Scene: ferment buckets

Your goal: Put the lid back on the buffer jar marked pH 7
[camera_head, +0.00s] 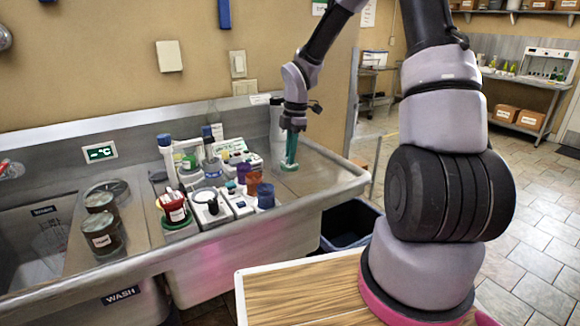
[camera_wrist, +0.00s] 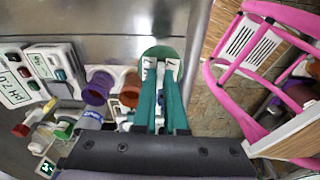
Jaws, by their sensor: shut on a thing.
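My gripper (camera_head: 291,150) points down over the right part of the steel counter, its teal fingers close together; they also show in the wrist view (camera_wrist: 161,85). It is shut on a round green lid (camera_wrist: 158,52) with pale marked patches at the fingertips. The lid also shows in the head view (camera_head: 289,167), low over the counter; I cannot tell whether it touches. Small jars stand to its left: purple (camera_head: 243,173), orange (camera_head: 253,184) and blue (camera_head: 265,195). In the wrist view the purple (camera_wrist: 101,88) and orange (camera_wrist: 131,91) ones look open. No pH 7 jar label is readable.
Meters, bottles and racks (camera_head: 210,198) crowd the counter left of the jars. A small pH display panel (camera_wrist: 17,88) is left in the wrist view. A tall grey cylinder (camera_head: 277,130) stands behind the gripper. Bare steel (camera_head: 320,175) lies to its right.

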